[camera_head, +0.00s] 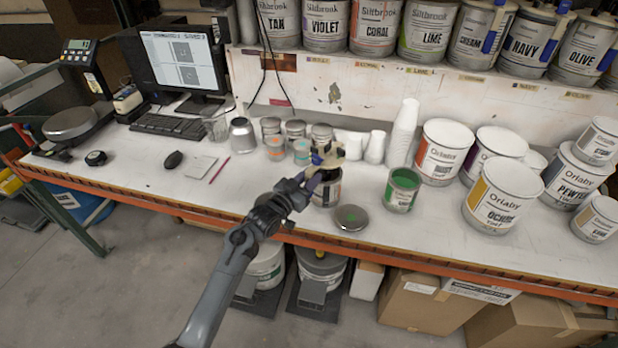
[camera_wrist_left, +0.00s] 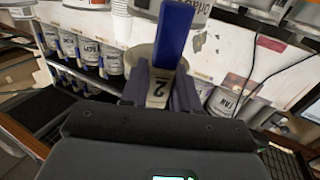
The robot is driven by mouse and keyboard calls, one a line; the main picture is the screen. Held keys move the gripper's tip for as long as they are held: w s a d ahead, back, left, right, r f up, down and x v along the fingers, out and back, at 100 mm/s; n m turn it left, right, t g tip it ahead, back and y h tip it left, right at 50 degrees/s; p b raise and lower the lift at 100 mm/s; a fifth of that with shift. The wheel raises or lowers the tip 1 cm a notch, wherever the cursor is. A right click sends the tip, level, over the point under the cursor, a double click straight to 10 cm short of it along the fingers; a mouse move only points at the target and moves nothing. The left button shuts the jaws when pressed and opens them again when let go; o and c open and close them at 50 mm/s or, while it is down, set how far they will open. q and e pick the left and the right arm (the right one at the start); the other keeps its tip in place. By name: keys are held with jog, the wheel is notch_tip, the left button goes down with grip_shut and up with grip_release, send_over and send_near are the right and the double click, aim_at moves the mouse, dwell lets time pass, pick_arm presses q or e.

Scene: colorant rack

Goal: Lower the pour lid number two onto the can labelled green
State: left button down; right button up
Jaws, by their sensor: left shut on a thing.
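My left gripper (camera_head: 312,180) is shut on the pour lid (camera_head: 330,154), a pale disc with a blue handle. In the left wrist view the fingers (camera_wrist_left: 160,92) close around its handle, and the tag on it reads "2". The lid is over or at the top of a small can with a dark label (camera_head: 327,193); I cannot tell whether they touch. A small open can of green paint (camera_head: 403,189) stands to the right of the gripper, apart from the lid. Its label text is too small to read. My right gripper is not in view.
A loose metal lid (camera_head: 351,217) lies near the front edge, left of the green-paint can. Stacked white cups (camera_head: 403,130) and large Oriaby cans (camera_head: 503,195) stand to the right. Small cans and jars stand behind the gripper.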

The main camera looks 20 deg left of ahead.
aim_at(314, 156)
pick_arm(q)
jog(key=shift+r+p, duration=1.75)
jog(key=shift+r, duration=1.45)
jog(key=shift+a, duration=0.1)
